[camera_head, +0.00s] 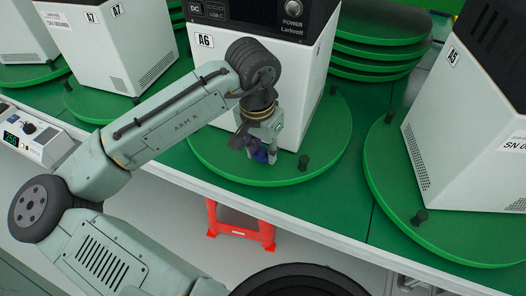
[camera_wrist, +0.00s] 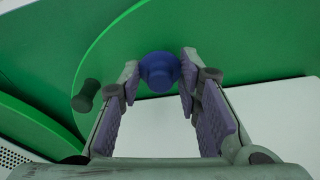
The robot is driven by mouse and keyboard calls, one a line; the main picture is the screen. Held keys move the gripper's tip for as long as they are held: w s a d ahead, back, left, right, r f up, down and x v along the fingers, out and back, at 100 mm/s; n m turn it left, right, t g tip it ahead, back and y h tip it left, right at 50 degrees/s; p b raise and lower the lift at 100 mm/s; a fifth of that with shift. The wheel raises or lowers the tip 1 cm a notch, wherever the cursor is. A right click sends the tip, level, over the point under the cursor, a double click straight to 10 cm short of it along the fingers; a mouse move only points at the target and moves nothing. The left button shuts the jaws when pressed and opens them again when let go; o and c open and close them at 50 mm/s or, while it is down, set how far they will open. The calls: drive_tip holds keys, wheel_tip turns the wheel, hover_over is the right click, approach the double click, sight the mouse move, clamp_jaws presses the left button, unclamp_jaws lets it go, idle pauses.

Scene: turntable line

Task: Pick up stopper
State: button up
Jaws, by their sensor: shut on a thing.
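The stopper (camera_wrist: 160,70) is a round blue knob with a stepped face. In the wrist view it sits between the tips of my gripper's two fingers (camera_wrist: 158,78), which are shut on it. In the head view my gripper (camera_head: 261,147) points down over the front of the green turntable (camera_head: 235,170), in front of the white unit A6 (camera_head: 296,95). There a bit of blue (camera_head: 262,156) shows between the fingers, mostly hidden by them. I cannot tell whether the stopper touches the turntable.
A dark green peg (camera_head: 303,162) stands on the turntable right of my gripper; it also shows in the wrist view (camera_wrist: 86,95). Another turntable (camera_head: 400,205) with a white unit and peg is to the right. A red stool (camera_head: 240,225) stands below the table edge.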

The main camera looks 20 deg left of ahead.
drive_tip(key=shift+r, duration=0.4)
drive_tip(key=shift+s+d+r+b, duration=0.1)
drive_tip(key=shift+d+r+b, duration=0.2)
drive_tip(key=shift+r, duration=0.15)
drive_tip(key=shift+s+d+r+b, duration=0.15)
drive_tip(key=shift+r+b, duration=0.1)
drive_tip(key=shift+r, duration=0.2)
drive_tip(key=s+d+r+b, duration=0.1)
drive_tip(key=s+d+b, duration=0.1)
drive_tip(key=s+d, duration=0.6)
drive_tip(key=d, duration=0.4)
drive_tip(key=shift+d+r, duration=0.3)
drive_tip(key=shift+d, duration=0.05)
drive_tip(key=shift+f, duration=0.1)
